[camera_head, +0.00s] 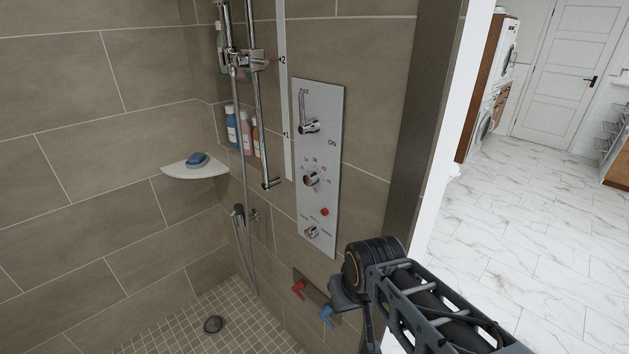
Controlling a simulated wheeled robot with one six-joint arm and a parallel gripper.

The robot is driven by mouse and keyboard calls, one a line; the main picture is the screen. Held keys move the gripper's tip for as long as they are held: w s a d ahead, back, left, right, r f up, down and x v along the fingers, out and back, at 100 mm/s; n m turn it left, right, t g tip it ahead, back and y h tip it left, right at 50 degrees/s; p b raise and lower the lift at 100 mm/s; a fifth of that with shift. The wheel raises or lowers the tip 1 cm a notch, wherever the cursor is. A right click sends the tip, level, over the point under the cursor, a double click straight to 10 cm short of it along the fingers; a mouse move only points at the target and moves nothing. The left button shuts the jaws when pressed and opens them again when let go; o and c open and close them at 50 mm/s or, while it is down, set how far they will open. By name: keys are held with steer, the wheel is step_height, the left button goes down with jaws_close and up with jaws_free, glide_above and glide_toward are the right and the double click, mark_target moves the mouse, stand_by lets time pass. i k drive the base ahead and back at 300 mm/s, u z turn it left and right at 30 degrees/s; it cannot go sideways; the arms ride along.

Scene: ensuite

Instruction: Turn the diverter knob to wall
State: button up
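A silver control panel (331,120) is fixed upright on the tiled shower wall. Its lowest control is a small chrome knob (312,232) with tiny labels around it, which looks like the diverter knob. The labels are too small to read and I cannot tell which way the knob points. Above it are a red button (325,212), a chrome dial (312,180) with a ring of marks, and a lever (309,127) between OFF and ON. My arm comes in from the lower right, its dark joint close below the panel. I cannot see my gripper's fingers.
Red (299,290) and blue (327,317) levers sit low on the wall beside my arm. A shower rail, hose and hand shower (239,213) are left of the panel. A corner shelf (190,170) holds a blue soap. A wall edge (425,110) stands right of the panel.

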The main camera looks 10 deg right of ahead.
mark_target(312, 232)
steer(key=u, duration=3.1)
steer(key=k, duration=0.7)
steer(key=z, duration=0.95)
steer(key=i, duration=0.45)
steer(key=u, duration=0.05)
